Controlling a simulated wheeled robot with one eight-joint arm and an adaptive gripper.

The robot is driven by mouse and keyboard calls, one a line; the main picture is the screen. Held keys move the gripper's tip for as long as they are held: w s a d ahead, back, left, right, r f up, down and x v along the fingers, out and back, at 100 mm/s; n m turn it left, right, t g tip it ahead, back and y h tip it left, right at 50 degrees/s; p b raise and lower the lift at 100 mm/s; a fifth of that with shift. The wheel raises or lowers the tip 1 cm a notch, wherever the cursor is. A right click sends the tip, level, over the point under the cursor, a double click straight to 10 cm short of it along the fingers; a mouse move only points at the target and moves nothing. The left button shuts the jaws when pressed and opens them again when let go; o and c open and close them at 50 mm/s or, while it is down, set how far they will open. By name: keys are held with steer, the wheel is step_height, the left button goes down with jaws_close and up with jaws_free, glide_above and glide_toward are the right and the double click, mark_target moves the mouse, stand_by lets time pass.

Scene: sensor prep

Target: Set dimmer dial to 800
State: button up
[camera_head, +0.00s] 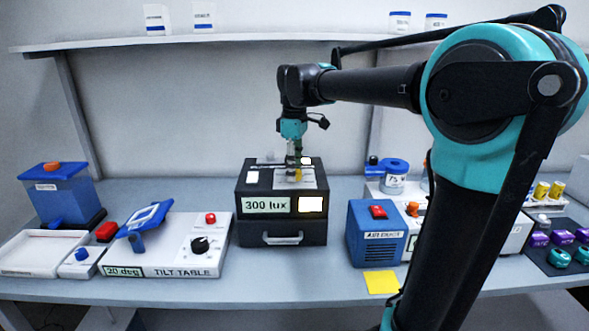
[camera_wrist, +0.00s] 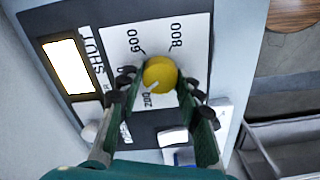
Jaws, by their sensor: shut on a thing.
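The dimmer dial (camera_wrist: 160,73) is a round yellow knob on a white scale plate in the wrist view. Marks 600, 800 and 200 show around it, partly upside down. A pale pointer line on the knob points to the lower left, towards the 200 side. My gripper (camera_wrist: 155,92) is shut on the dial, with one finger on each side. In the head view my gripper (camera_head: 295,166) reaches straight down onto the top of the black light box (camera_head: 247,228). Its front display (camera_head: 266,205) reads 300 lux. The dial is mostly hidden there.
A tilt table (camera_head: 180,257) stands left of the box, with a black knob and red button. A blue unit (camera_head: 377,236) with a red switch stands close on the right. A yellow note (camera_head: 381,282) lies in front. A shelf (camera_head: 240,40) runs above.

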steer(key=m, duration=2.2)
steer(key=shift+m, duration=0.4)
steer(key=m, duration=0.3)
steer(key=shift+m, duration=2.2)
